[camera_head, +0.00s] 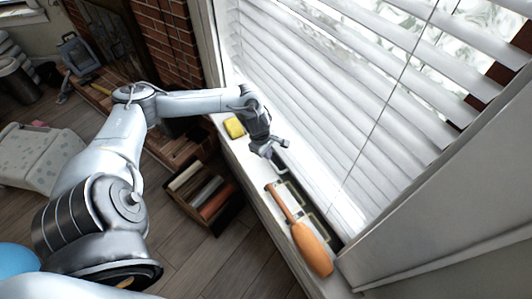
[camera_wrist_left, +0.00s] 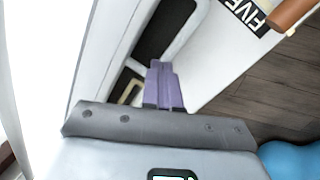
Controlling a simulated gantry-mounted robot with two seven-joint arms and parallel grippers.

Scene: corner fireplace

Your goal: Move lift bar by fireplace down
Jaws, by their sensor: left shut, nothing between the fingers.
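White slatted blinds (camera_head: 330,75) hang in the window at the right of the head view, with a thin cord (camera_head: 385,110) running down in front of them. I cannot single out the lift bar with certainty. My left gripper (camera_head: 271,148) is over the white sill (camera_head: 257,185), close to the lower part of the blinds. In the left wrist view its purple fingers (camera_wrist_left: 163,84) are together and empty, in front of a dark slot (camera_wrist_left: 165,30) in the sill. Whether they touch anything is unclear. My right gripper is not in view.
On the sill lie a yellow block (camera_head: 234,128) and an orange paddle-shaped thing (camera_head: 312,249). Below stands an open box of rolls (camera_head: 203,191). A brick fireplace wall (camera_head: 165,40) rises behind my arm. Wooden floor (camera_head: 190,248) is free in front.

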